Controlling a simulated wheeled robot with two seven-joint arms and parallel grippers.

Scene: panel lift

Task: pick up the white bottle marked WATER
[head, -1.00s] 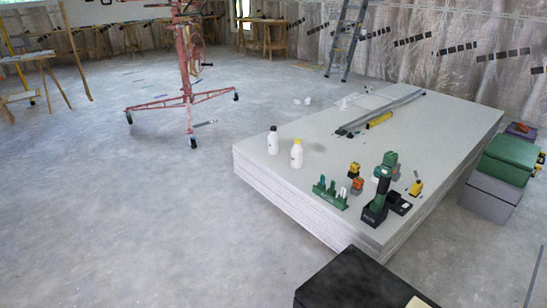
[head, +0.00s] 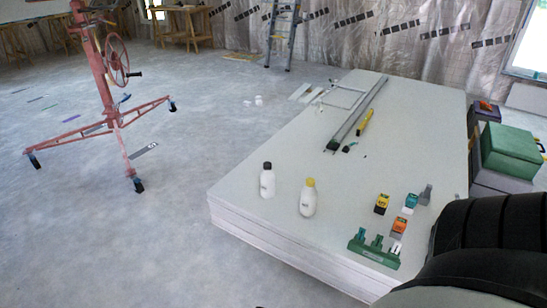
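Two white bottles stand upright on the near left part of a stack of pale panels (head: 300,140) in the head view. One bottle (head: 267,183) has a black cap and is near the left edge. The other bottle (head: 308,200) has a yellow cap and stands a little to its right and nearer. Both carry small dark print, too small to read, so I cannot tell which is marked WATER. Neither gripper shows. A black ribbed shape, apparently part of my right arm, fills the lower right and hides the stack's near right corner.
Right of the bottles are a green rack (head: 374,250) and small yellow (head: 381,204) and orange (head: 399,227) blocks. Metal rails (head: 357,115) and a yellow level (head: 365,122) lie farther back. A red wheeled lift (head: 110,100) stands left.

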